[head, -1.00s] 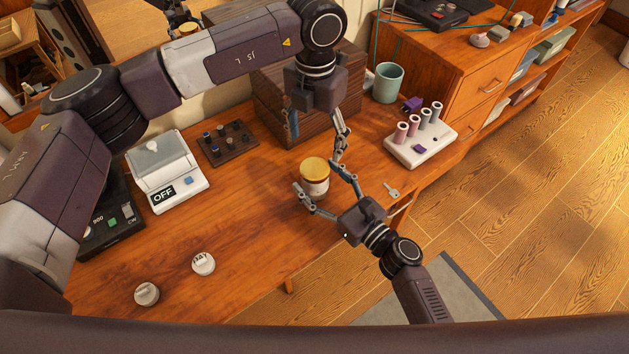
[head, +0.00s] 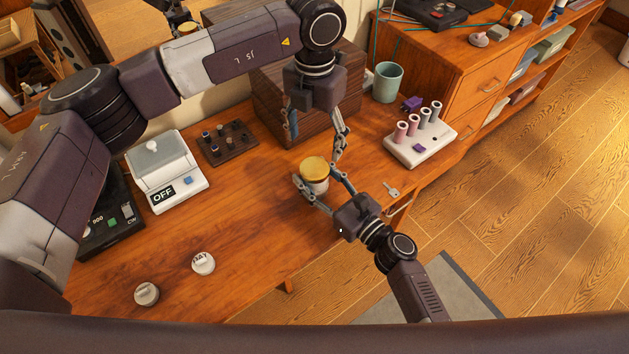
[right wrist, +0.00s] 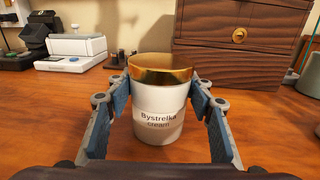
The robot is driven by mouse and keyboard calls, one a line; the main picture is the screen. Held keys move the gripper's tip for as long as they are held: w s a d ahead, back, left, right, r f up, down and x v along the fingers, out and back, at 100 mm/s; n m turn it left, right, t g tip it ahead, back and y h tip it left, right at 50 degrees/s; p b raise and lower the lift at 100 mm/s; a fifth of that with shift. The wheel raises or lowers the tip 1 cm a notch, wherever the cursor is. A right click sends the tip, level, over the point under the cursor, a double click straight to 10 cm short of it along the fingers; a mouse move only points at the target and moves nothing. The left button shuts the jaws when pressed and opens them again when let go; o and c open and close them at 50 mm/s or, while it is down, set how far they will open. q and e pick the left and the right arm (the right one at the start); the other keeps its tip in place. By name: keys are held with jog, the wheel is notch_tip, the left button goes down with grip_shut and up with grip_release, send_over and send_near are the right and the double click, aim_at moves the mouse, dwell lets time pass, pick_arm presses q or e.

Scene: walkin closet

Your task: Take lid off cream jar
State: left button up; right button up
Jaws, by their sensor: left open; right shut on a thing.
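The cream jar (head: 317,187) is white with a label reading "Bystrelka cream" and stands upright on the wooden desk. Its gold lid (head: 315,167) sits on top of it. In the right wrist view the jar (right wrist: 159,105) is between my fingers, with the gold lid (right wrist: 161,69) above. My right gripper (head: 318,182) is shut on the jar's body from the front. My left gripper (head: 316,136) points down from above, open and empty, its fingers spread behind and above the lid.
A dark wooden drawer box (head: 270,110) stands behind the jar. A white rack with rolls (head: 420,148), a key (head: 391,189) and a green cup (head: 388,82) are to the right.

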aim_at(315, 168)
grip_shut()
pick_arm(q)
jog(key=m, duration=1.2)
jog(key=shift+m, duration=0.3)
jog(key=m, duration=0.6)
jog(key=shift+m, duration=0.3)
jog(key=m, duration=0.7)
jog(key=shift+f+m, duration=0.3)
jog(key=shift+m, duration=0.1)
notch_tip(315, 168, down, 7)
jog(key=shift+f, duration=0.2)
jog(key=shift+c, duration=0.3)
